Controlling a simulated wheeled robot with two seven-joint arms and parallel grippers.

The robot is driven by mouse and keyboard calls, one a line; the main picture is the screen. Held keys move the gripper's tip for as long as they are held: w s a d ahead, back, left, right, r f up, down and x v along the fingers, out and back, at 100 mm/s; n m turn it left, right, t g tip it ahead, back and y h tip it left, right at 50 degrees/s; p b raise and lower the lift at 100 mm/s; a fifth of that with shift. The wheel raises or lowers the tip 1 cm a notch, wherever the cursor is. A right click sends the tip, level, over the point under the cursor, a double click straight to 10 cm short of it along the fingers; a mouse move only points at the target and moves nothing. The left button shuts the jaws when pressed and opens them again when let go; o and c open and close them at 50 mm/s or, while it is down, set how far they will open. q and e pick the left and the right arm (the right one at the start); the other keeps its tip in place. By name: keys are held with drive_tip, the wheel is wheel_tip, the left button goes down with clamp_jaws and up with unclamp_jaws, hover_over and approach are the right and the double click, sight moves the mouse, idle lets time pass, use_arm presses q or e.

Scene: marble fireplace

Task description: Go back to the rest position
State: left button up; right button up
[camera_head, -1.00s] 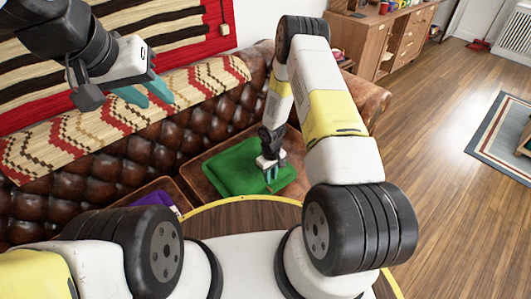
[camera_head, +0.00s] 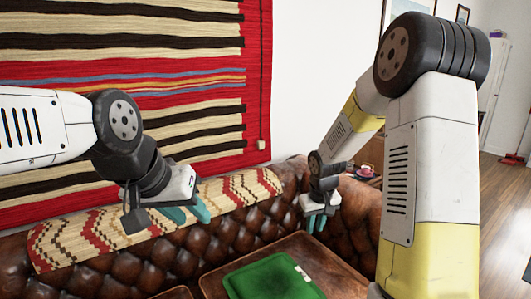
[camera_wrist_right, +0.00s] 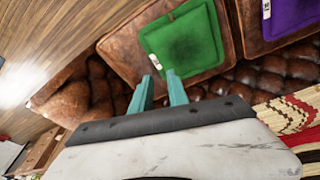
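My left gripper (camera_head: 190,212) has its teal fingers apart and empty. It is raised in front of the sofa back and the patterned throw, at left centre of the head view. My right gripper (camera_head: 316,225) hangs fingers down above the sofa, right of centre, clear of the green cushion. In the right wrist view its two teal fingers (camera_wrist_right: 162,90) stand apart with nothing between them. The green cushion (camera_head: 272,279) lies on the brown leather seat; it also shows in the right wrist view (camera_wrist_right: 186,46).
The tufted leather sofa (camera_head: 125,268) runs across the front, with a zigzag throw (camera_head: 100,226) over its back. A striped red rug (camera_head: 120,90) hangs on the wall behind. A purple cushion (camera_wrist_right: 290,16) lies on another seat. Wooden floor (camera_head: 502,225) is open at right.

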drive_tip(key=s+r+m+t, duration=0.1)
drive_tip(key=s+r, duration=0.4)
drive_tip(key=r, duration=0.3)
drive_tip(key=s+r+t, duration=0.1)
drive_tip(key=s+r, duration=0.5)
drive_tip(key=r, duration=0.1)
drive_tip(key=s+r+y, duration=0.1)
drive_tip(key=s+r, duration=0.2)
drive_tip(key=s, duration=0.3)
drive_tip(key=s+a+r+m+t+y, duration=0.1)
drive_tip(key=s+r, duration=0.1)
drive_tip(key=s, duration=0.4)
drive_tip(key=shift+s+r, duration=0.3)
drive_tip(key=shift+r, duration=0.1)
